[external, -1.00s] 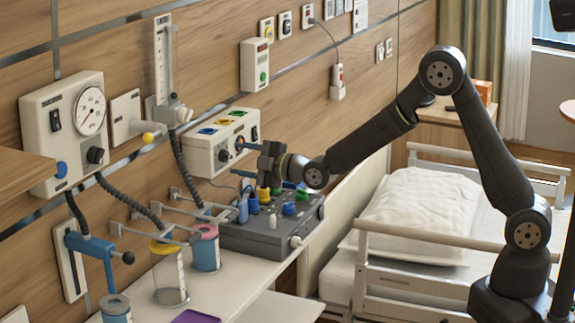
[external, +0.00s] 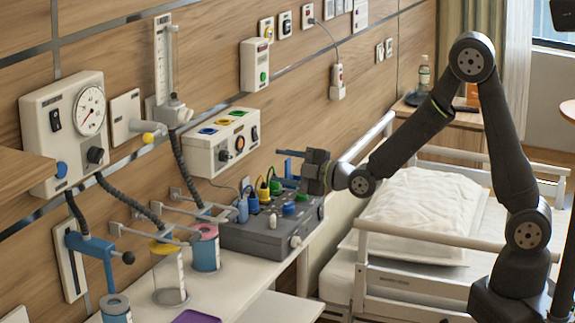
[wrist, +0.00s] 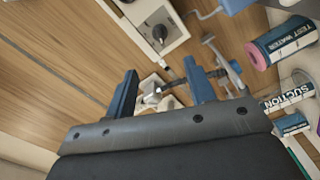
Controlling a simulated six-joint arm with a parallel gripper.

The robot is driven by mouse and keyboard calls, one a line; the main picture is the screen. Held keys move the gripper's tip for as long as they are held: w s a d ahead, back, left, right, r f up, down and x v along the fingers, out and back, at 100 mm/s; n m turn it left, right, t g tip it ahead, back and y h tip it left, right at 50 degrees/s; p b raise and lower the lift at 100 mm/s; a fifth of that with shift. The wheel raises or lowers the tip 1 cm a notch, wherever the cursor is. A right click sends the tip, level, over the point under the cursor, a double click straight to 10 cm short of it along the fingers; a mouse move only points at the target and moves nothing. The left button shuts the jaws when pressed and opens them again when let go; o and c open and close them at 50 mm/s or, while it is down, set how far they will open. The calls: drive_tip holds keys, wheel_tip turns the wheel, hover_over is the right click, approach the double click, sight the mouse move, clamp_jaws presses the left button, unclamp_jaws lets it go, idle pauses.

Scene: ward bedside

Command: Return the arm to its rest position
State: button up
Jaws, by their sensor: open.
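My arm reaches in from the right in the external view, bent at a raised elbow. No object is held.
The white panel with coloured labels (external: 216,158) and the gauge unit (external: 74,128) are on the wall at left. The bed with a pillow (external: 425,205) and rails lies under my arm. A bottle (external: 424,74) stands behind.

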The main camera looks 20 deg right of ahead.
sight(231, 158)
drive_tip(key=x, duration=1.4)
drive_tip(key=shift+w+a, duration=0.15)
drive_tip(key=shift+a, duration=0.05)
drive_tip(key=m, duration=0.3)
drive_tip(key=shift+d, duration=0.1)
drive_tip(key=m, duration=0.5)
drive_tip(key=shift+m, duration=0.4)
drive_tip(key=m, duration=0.4)
drive_tip(key=shift+m, duration=2.4)
drive_tip(key=shift+o, duration=0.4)
